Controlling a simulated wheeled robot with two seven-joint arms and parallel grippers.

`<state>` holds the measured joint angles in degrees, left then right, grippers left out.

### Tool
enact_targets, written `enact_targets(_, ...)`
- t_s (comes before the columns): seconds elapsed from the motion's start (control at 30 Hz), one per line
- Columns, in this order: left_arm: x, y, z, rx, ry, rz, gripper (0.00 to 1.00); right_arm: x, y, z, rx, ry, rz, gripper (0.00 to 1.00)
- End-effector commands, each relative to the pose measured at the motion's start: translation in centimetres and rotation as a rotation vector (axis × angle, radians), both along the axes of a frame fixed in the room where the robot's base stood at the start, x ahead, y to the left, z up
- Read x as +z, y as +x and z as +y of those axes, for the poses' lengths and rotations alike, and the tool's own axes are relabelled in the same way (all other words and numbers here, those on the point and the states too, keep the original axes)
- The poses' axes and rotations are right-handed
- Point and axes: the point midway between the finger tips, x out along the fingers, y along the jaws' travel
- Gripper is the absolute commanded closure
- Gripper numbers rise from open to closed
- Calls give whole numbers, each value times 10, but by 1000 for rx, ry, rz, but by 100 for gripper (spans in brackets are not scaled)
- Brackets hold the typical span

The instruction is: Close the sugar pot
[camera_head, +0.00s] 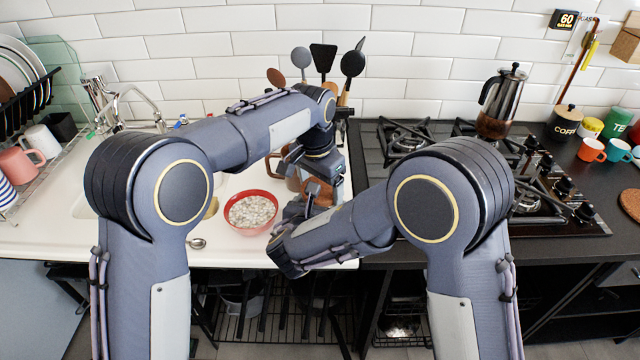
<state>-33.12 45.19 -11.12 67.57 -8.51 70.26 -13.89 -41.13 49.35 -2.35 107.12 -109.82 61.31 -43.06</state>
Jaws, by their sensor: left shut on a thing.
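My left gripper (312,180) points down above the white counter, just right of the red bowl. It is shut on a small brown piece (319,192), which looks like the sugar pot's lid, though my wrist covers much of it. My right gripper (292,212) is low and close to it, beside the bowl's right rim. Its fingers are mostly hidden, so I cannot tell whether it is open or shut. The sugar pot's body is not clearly visible between the two grippers.
A red bowl (251,211) of pale food stands left of the grippers, with a spoon (197,243) nearby. Utensils (323,60) stand behind. The gas hob (400,150) is at the right with a moka pot (500,103).

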Motion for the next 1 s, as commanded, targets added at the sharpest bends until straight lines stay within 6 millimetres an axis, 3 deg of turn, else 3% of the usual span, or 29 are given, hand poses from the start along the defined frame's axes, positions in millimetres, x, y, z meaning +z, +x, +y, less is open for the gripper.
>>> enact_targets(0.1, -5, 0, 1, 1, 4, 5, 42, 1, 0, 0, 0, -1, -2, 59)
enact_targets(0.13, -5, 0, 1, 1, 4, 5, 17, 1, 0, 0, 0, -1, -2, 59)
enact_targets(0.27, -6, -1, 0, 1, 4, 7, 0, 1, 0, 1, 1, -1, -3, 59)
enact_targets(0.83, -8, -5, -4, -8, 2, 18, 0, 1, 1, 2, 7, -2, -4, 59)
enact_targets(1.0, 3, -6, -4, -9, 1, 16, 0, 2, 1, 3, 9, -3, -4, 59)
